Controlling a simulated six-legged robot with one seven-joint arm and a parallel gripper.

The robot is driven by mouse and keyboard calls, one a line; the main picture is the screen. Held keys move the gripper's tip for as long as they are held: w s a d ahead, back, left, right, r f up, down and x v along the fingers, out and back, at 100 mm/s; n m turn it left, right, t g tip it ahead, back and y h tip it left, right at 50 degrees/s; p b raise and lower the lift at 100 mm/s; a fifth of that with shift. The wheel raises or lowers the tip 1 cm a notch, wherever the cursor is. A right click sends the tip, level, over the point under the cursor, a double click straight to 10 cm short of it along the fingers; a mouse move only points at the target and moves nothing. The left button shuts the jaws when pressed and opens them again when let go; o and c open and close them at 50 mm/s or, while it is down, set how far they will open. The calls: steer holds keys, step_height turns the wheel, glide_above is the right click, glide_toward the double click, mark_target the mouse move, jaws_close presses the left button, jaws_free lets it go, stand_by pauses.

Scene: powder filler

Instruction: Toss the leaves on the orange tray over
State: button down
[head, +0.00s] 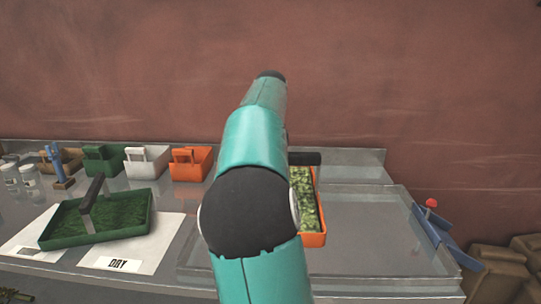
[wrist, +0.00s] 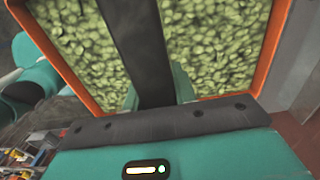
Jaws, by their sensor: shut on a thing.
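The orange tray (head: 315,240) shows in the head view just right of my arm, which hides its left part. Pale green leaves (head: 306,200) fill it. In the wrist view the tray's orange rim (wrist: 58,62) frames a full bed of leaves (wrist: 222,45). A dark bar-like handle (wrist: 138,45) crosses over the leaves. My gripper (wrist: 158,94) is shut on this handle, with one teal finger on each side. In the head view my arm hides the fingers. I cannot tell whether the tray rests on the metal surface or hangs just above it.
A wide, shallow metal tray area (head: 375,235) lies empty to the right. A green tray (head: 130,222) with a handle stands at left near a "DRY" card (head: 118,264). A blue red-knobbed device (head: 440,235) stands at right.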

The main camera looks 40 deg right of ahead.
step_height(320, 180, up, 7)
steer(key=shift+f, duration=3.5)
stand_by(1.4)
stand_by(0.4)
